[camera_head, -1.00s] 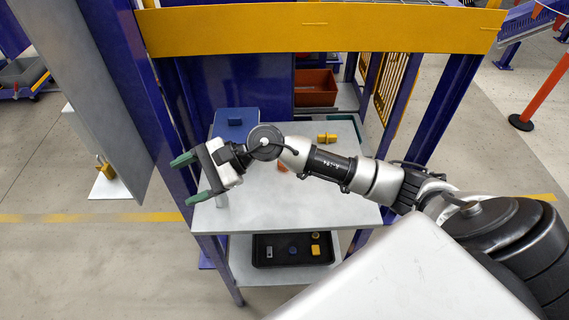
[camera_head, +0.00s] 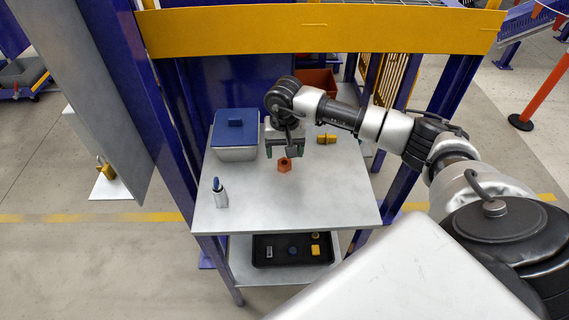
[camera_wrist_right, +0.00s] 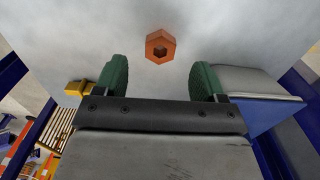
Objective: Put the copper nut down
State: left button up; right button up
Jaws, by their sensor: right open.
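The copper nut (camera_head: 284,165) is an orange-brown hexagonal piece with a dark hole, lying on the light grey table top (camera_head: 320,205). It also shows in the right wrist view (camera_wrist_right: 160,46), just beyond the fingertips and between their lines. My right gripper (camera_head: 285,153) points down over the table, right behind the nut. Its two green fingers (camera_wrist_right: 159,80) are spread wide with nothing between them. The nut looks apart from both fingers. My left gripper is not in any view.
A grey box with a blue lid (camera_head: 236,150) stands left of my right gripper. A yellow block (camera_head: 326,139) lies to the right. A small silver and blue object (camera_head: 219,192) stands at the left front. A black tray (camera_head: 273,262) sits on the lower shelf. The table's front right is clear.

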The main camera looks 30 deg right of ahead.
aim_at(285, 163)
notch_tip(285, 163, down, 5)
jog(key=shift+f+p, duration=0.15)
jog(key=shift+p, duration=0.35)
jog(key=c, duration=1.1)
jog(key=shift+c, duration=0.2)
jog(key=shift+r, duration=0.2)
